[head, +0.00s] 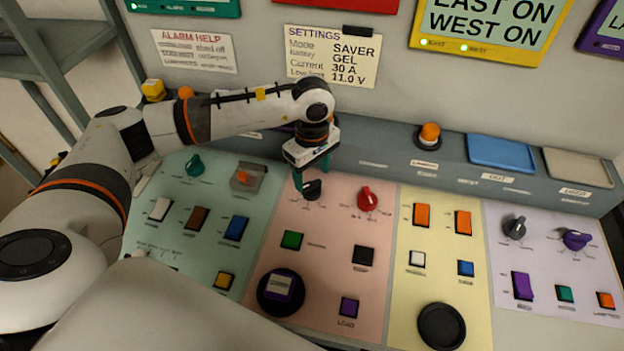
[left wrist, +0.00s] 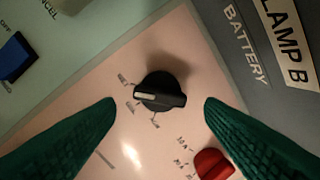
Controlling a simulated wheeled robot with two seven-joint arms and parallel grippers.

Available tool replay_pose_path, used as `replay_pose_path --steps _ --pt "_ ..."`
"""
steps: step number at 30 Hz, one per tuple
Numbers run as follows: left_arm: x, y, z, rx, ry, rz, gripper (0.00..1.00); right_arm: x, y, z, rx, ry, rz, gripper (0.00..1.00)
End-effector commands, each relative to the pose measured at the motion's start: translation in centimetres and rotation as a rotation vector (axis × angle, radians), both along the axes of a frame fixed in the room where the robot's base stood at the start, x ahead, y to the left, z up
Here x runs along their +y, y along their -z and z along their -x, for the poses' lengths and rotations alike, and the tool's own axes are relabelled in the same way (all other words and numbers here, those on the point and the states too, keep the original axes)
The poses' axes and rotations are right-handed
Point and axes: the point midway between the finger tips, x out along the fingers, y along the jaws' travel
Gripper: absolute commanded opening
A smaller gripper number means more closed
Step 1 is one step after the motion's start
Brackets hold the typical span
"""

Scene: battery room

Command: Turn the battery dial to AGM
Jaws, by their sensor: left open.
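The battery dial (head: 312,190) is a black knob on the pink panel, partly hidden behind my gripper in the head view. In the left wrist view the dial (left wrist: 162,92) is central, with a white pointer mark towards the left of that picture. Small labels sit around it, too small to read. My left gripper (head: 312,174) is open just above the dial. In the wrist view its two green fingers (left wrist: 160,108) stand on either side of the dial, with gaps to it. My right gripper is not in view.
A red dial (head: 368,199) stands close to the right of the battery dial. A green switch (head: 292,240) and black switch (head: 363,255) lie nearer on the pink panel. The settings card (head: 332,56) reads SAVER, GEL, 30 A, 11.0 V. A raised grey ledge (head: 385,150) runs behind.

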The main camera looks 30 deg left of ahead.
Motion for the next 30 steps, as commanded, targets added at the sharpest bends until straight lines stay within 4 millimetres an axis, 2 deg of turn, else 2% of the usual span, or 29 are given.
replay_pose_path --steps 3,9,19,20,26,30 --pt "0.0 1.9 0.1 0.004 -0.002 0.0 0.63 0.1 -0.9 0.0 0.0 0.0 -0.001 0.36" --pt "0.0 4.1 0.0 0.002 -0.001 -0.001 0.63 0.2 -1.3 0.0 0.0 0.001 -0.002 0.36" --pt "0.0 4.6 0.0 0.0 0.0 0.0 0.63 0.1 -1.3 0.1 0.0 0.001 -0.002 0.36" --pt "0.0 4.6 0.0 0.0 0.0 0.0 0.61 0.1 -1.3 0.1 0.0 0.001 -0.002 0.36" --pt "0.0 4.5 0.0 0.0 -0.001 0.0 0.29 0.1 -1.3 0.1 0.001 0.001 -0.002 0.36" --pt "0.0 4.5 0.0 0.0 -0.003 0.0 0.26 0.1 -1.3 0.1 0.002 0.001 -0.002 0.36"
